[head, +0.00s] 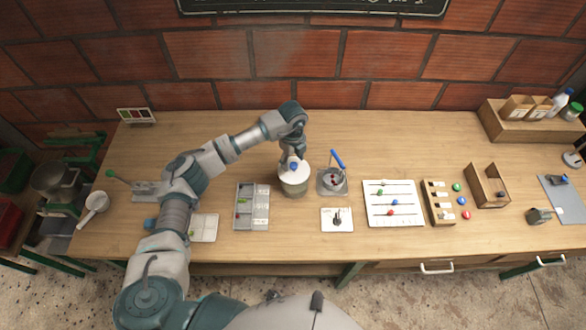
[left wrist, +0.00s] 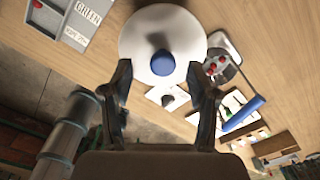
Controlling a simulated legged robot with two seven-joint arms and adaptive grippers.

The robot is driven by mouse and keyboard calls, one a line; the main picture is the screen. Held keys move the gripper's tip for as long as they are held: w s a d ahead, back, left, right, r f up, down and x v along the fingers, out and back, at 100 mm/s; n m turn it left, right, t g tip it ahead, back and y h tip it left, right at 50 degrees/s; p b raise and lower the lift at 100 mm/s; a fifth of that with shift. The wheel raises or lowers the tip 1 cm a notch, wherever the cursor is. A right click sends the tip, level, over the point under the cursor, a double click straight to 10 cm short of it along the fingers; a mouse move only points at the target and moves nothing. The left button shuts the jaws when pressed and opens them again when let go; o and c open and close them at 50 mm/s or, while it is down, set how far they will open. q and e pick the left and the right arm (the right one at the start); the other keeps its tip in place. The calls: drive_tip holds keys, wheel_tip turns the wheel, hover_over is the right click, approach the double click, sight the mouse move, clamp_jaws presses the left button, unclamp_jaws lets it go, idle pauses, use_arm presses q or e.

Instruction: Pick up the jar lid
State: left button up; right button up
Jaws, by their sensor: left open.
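The jar (head: 294,188) stands on the table near the middle, with a round white lid (head: 296,176) on top. The lid has a blue knob (head: 294,166) at its centre. My left gripper (head: 292,158) is above the lid, pointing down, with its fingertips close to the knob. In the left wrist view the white lid (left wrist: 150,35) and blue knob (left wrist: 161,63) show just beyond and between the spread fingers (left wrist: 163,82). The fingers are open, and I cannot tell whether they touch the knob. The lid hides most of the jar there. My right gripper is not in view.
Right of the jar is a grey device with a blue handle (head: 338,159). A grey tray (head: 252,222) lies to the left and a white plate (head: 337,225) in front. A bead board (head: 393,218) is further right. The table behind the jar is clear.

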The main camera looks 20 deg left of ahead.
sight(294, 164)
use_arm(q)
drive_tip(key=f, duration=0.2)
drive_tip(key=shift+w+d+f, duration=0.15)
drive_tip(key=shift+d+f, duration=0.15)
drive_tip(key=shift+f, duration=0.4)
drive_tip(key=shift+a, duration=0.2)
drive_tip(key=c, duration=0.9)
clamp_jaws()
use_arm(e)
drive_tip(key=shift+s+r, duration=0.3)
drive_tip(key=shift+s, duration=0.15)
use_arm(q)
drive_tip(key=shift+d+r, duration=0.1)
drive_tip(key=shift+r, duration=0.05)
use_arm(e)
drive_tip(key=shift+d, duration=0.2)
